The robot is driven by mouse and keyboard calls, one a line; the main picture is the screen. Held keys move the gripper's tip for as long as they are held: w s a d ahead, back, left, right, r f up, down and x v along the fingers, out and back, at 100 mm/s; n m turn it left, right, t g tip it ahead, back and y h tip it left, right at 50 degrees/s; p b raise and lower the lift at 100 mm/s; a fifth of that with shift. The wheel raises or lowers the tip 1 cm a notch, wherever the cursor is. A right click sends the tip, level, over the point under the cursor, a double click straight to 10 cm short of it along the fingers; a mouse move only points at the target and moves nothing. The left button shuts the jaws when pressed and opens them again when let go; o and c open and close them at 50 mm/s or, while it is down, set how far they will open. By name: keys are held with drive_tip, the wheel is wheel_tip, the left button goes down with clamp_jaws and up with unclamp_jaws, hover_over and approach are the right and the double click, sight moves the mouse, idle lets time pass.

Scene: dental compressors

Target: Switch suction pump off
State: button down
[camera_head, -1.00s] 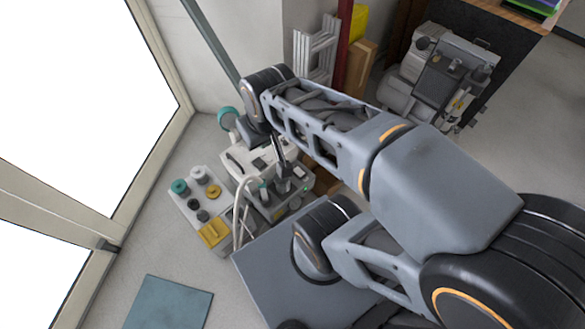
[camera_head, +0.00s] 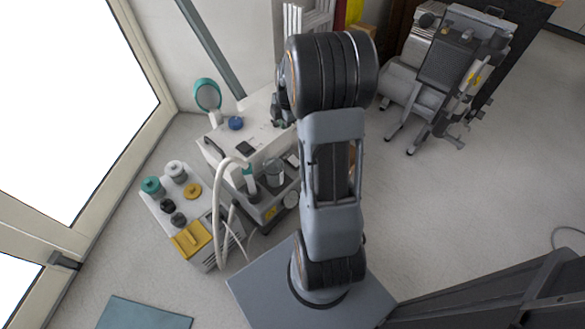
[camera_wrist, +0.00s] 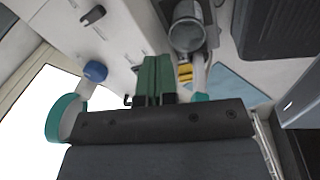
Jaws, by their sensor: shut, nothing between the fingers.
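A grey unit (camera_head: 268,207) with a clear jar (camera_head: 274,172) and a pale curved hose (camera_head: 221,205) stands on the floor left of my arm; it looks like the suction pump. My gripper (camera_head: 279,118) is partly hidden by my arm, shut and empty, by the right side of a white cabinet (camera_head: 225,150) behind the pump. The jar (camera_wrist: 187,32) also shows at the top of the wrist view.
The cabinet top carries a blue knob (camera_head: 235,123) and a teal ring (camera_head: 207,94). A white box (camera_head: 183,212) with several caps stands left of the pump. Another machine (camera_head: 445,75) is at the back right. Open floor lies to the right.

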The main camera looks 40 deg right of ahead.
sight(291, 158)
drive_tip(key=d+f+n+b, duration=0.2)
drive_tip(key=d+f+n, duration=0.1)
drive_tip(key=f, duration=0.5)
drive_tip(key=shift+w+d+f, duration=0.15)
drive_tip(key=shift+w+d, duration=0.15)
drive_tip(key=shift+d, duration=0.35)
drive_tip(key=shift+f, duration=0.1)
drive_tip(key=f+b, duration=0.2)
drive_tip(key=f, duration=0.2)
drive_tip(key=w+f+b, duration=0.1)
drive_tip(key=f+b, duration=0.1)
drive_tip(key=f, duration=0.3)
drive_tip(key=f+b, duration=0.1)
drive_tip(key=f, duration=0.3)
drive_tip(key=shift+w+a+f+b, duration=0.2)
drive_tip(key=shift+w+f+b, duration=0.15)
drive_tip(key=shift+b, duration=0.05)
